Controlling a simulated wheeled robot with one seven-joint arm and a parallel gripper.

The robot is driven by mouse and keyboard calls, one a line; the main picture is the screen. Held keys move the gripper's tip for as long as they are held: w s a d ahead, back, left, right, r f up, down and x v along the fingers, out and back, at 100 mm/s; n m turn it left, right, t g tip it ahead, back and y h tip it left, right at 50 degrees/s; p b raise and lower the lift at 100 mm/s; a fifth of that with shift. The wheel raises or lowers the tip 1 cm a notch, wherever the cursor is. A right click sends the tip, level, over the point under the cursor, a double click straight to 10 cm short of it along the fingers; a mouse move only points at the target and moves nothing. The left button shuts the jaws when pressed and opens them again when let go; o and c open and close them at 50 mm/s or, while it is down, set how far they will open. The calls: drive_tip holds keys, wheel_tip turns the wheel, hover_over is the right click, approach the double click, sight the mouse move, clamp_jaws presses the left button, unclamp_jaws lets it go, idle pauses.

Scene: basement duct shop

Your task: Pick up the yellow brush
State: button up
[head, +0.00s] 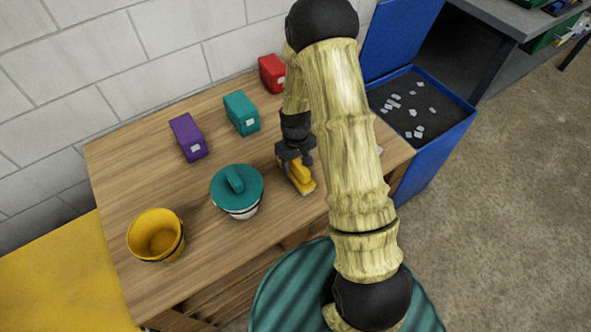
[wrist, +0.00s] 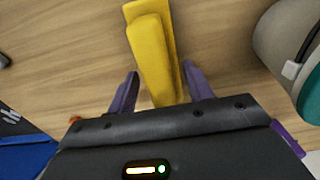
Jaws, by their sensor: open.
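The yellow brush (head: 300,175) lies on the wooden table, right of the lidded pot. In the wrist view the brush (wrist: 151,50) runs from the top middle down towards my gripper. My gripper (head: 296,158) is over the brush's far end, pointing down. Its two purple fingers are open (wrist: 160,75), one on each side of the brush's near part. My arm hides part of the table to the right.
A white pot with a teal lid (head: 238,190) stands left of the brush, with a yellow bucket (head: 157,236) farther left. Purple (head: 188,137), teal (head: 241,113) and red (head: 271,73) boxes stand along the wall side. A blue bin (head: 433,146) holding scraps is right of the table.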

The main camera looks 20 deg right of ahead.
idle(0.5)
clamp_jaws()
wheel_tip(320, 180, up, 10)
drive_tip(key=shift+r+p, duration=0.1)
drive_tip(key=shift+p, duration=0.4)
idle(0.5)
drive_tip(key=shift+w+f+m, duration=0.4)
drive_tip(key=shift+f+m, duration=0.2)
drive_tip(key=shift+f, duration=0.3)
drive_tip(key=shift+w+f+m, duration=0.35)
drive_tip(key=shift+f+m, duration=0.25)
drive_tip(key=shift+f, duration=0.25)
drive_tip(key=shift+w+f+m, duration=0.4)
drive_tip(key=shift+f+m, duration=0.2)
drive_tip(key=shift+f, duration=0.3)
